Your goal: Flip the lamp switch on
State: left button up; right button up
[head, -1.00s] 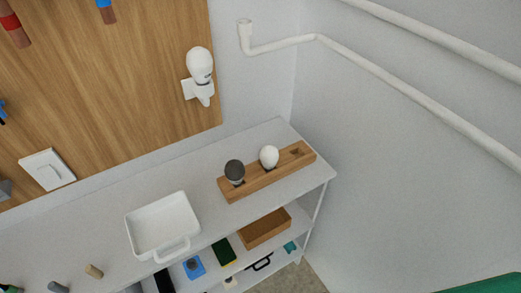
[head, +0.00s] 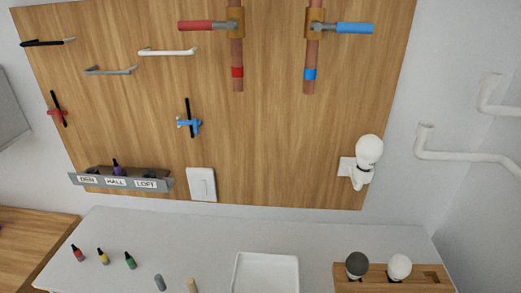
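The lamp (head: 368,152) is a white bulb in a white wall socket, mounted at the lower right of the wooden board. It looks white, and I cannot tell whether it is lit. A white rocker switch (head: 201,184) is on the board's lower edge, left of the lamp, above the counter. Which way its rocker is tilted is too small to tell. Neither of my grippers shows in the head view.
The grey counter (head: 200,235) below holds a white tray (head: 238,275), a wooden holder (head: 345,281) with a dark bulb and a white bulb, and small bottles. Red (head: 200,25) and blue (head: 355,28) valve handles, hooks and a labelled rack (head: 120,181) are on the board (head: 270,140).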

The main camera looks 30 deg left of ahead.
aim_at(201, 185)
jog(key=k+u, duration=0.1)
jog(key=u, duration=0.7)
jog(key=k+u, duration=0.15)
jog(key=u, duration=0.25)
